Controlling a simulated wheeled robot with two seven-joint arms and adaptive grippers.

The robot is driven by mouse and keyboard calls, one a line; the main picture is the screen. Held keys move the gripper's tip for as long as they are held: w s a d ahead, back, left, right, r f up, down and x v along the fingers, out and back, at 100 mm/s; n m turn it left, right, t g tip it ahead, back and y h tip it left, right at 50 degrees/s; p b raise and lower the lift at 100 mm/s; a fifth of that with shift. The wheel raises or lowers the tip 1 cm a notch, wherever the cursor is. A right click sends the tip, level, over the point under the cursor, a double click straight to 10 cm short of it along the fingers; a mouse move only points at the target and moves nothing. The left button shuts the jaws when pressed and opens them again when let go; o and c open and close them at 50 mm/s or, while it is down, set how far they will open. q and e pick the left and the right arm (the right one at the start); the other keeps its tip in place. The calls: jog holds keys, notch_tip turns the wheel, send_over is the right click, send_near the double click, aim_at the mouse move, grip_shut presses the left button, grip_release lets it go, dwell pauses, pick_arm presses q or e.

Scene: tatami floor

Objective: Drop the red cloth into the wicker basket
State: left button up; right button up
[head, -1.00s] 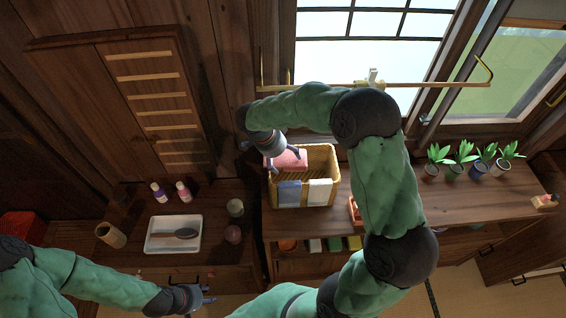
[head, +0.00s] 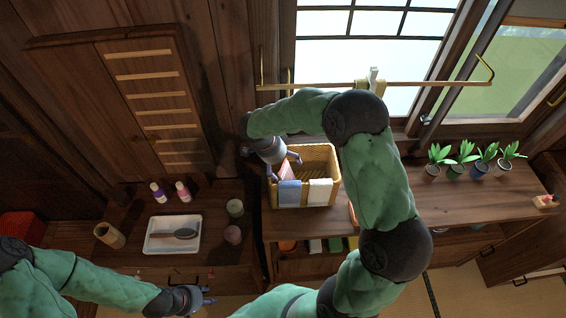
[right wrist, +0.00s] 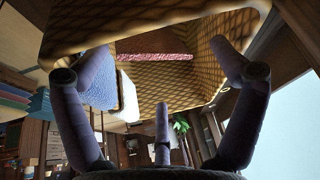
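The wicker basket (head: 333,160) stands on the wooden counter under the window. A blue cloth (head: 289,194) and a white cloth (head: 319,192) hang over its front rim. The red cloth (head: 286,172), pinkish in this light, is inside the basket's opening at the left. It shows as a thin speckled strip in the right wrist view (right wrist: 155,57); I cannot tell if it rests on the bottom. My right gripper (head: 285,166) is over the basket's left side, fingers spread, apart from the cloth. My left gripper (head: 208,296) is low at the left, away from the basket; its fingers look apart.
Several potted plants (head: 455,170) line the counter's right part. A gold rail (head: 430,84) crosses in front of the window. The lower left cabinet top holds a white tray (head: 160,246) with a dark oval item, bottles (head: 183,191) and a wooden cup (head: 110,235).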

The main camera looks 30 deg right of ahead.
jog(key=shift+r, duration=0.15)
jog(key=p+v, duration=0.1)
jog(key=v, duration=1.1)
jog(key=shift+p, duration=0.3)
jog(key=shift+d, duration=0.1)
